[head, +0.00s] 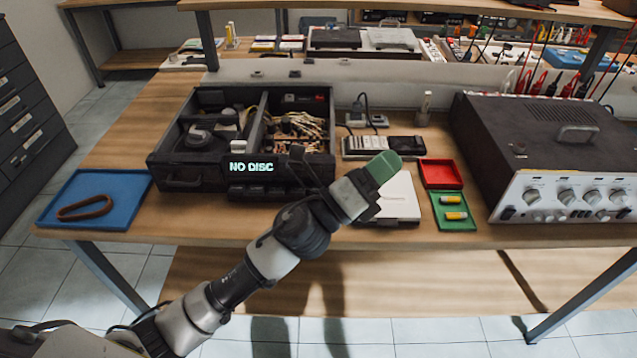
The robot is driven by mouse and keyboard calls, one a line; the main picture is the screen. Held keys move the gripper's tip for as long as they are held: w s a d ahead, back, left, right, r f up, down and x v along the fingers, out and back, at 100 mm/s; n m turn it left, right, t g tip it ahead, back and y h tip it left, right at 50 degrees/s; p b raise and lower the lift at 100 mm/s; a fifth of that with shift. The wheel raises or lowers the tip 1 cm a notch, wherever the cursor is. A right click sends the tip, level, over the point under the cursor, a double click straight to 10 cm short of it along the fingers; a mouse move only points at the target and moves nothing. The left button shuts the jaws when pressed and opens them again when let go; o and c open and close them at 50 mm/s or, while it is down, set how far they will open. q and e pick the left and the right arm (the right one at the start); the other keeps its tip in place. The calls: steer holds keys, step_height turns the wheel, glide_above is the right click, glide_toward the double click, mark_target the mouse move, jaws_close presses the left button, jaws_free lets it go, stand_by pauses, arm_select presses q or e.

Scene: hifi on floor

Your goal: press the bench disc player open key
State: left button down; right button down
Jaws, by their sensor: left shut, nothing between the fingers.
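The bench disc player (211,181) is a black box on the wooden bench, left of centre. Its top is open, showing the disc mechanism on the left and wiring on the right. Its lit display (251,167) reads NO DISC. Dark keys (255,190) sit in a row below the display; their labels are too small to read, and my left arm is close to the right end of the front. My left gripper (383,167), with green fingertips, is shut and empty, to the right of the player and apart from it. My right gripper is out of view.
A blue tray (125,185) with a brown belt (84,208) lies left of the player. A white flat case (402,200), a red tray (440,173) and a green tray (453,222) with yellow cylinders lie right. A large amplifier (560,187) stands at far right.

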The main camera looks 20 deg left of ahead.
arm_select(q)
steer(key=s+d+r+m+g+h, duration=0.1)
steer(key=s+d+m+g+h, duration=0.15)
steer(key=m+g, duration=0.55)
steer(key=s+d+m+g+h, duration=0.1)
steer(key=d+m+g, duration=0.35)
steer(key=m, duration=0.65)
step_height(320, 180, down, 5)
steer(key=a+m+g+y, duration=0.1)
steer(key=m+g+y, duration=0.45)
steer(key=m, duration=0.35)
steer(key=w+a+m+t+y, duration=0.2)
steer(key=w+a+m+y, duration=0.1)
steer(key=w+a+y, duration=0.2)
steer(key=w+a+r+m+t+y+b, duration=0.1)
steer(key=w+a+m+t+y, duration=0.1)
steer(key=a+y, duration=0.8)
steer(key=w+a+m, duration=0.1)
steer(key=w+a, duration=0.1)
steer(key=a, duration=0.2)
steer(key=shift+w+r, duration=0.25)
steer(key=shift+w, duration=0.15)
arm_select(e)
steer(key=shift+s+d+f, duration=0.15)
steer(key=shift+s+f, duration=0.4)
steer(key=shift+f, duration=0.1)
arm_select(q)
steer(key=shift+d+f, duration=0.1)
